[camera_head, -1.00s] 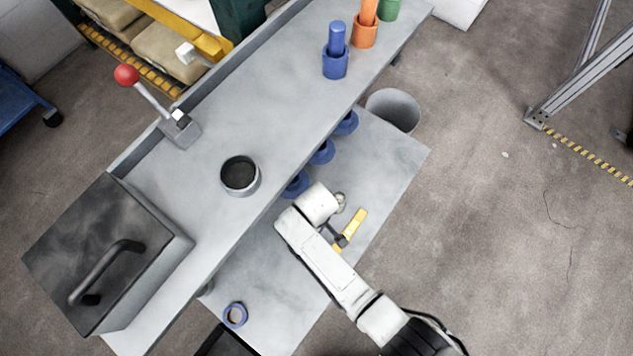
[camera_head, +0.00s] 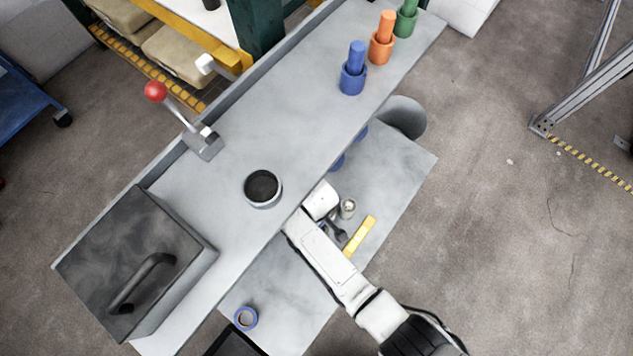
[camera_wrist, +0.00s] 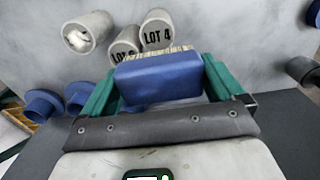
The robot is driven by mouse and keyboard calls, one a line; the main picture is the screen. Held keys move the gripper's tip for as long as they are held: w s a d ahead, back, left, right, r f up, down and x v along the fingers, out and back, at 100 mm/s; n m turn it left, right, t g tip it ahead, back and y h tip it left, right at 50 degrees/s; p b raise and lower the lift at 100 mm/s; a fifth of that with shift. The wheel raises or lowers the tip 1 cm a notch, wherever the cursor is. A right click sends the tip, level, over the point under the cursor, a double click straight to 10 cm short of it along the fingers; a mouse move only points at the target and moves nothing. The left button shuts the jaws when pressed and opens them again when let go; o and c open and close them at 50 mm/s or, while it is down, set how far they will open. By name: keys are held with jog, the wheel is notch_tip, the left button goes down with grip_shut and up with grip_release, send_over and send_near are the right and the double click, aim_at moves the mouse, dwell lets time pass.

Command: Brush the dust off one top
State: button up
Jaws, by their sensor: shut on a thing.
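My gripper (camera_wrist: 158,88) is shut on a blue brush (camera_wrist: 160,82), with green fingers on both sides of it. Its pale bristles (camera_wrist: 158,53) point away from me, toward the LOT cans. A grey can marked LOT 4 (camera_wrist: 157,28) is just beyond the bristles; a second can (camera_wrist: 125,44) is beside it, partly hidden by the brush. A third can (camera_wrist: 88,32) at left shows a pale, rough end. I cannot tell whether bristles touch a can. In the head view my arm hides the gripper and brush.
The long grey bench (camera_head: 225,145) holds a dark box with a handle (camera_head: 135,262), a black-mouthed cup (camera_head: 262,187), a red-knobbed lever (camera_head: 155,91) and coloured pegs in cups (camera_head: 353,75). A yellow bar (camera_head: 360,235) lies on the lower shelf. Blue collars (camera_wrist: 42,104) are at wrist-view left.

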jog(key=shift+r+p, duration=1.5)
jog(key=shift+r, duration=0.55)
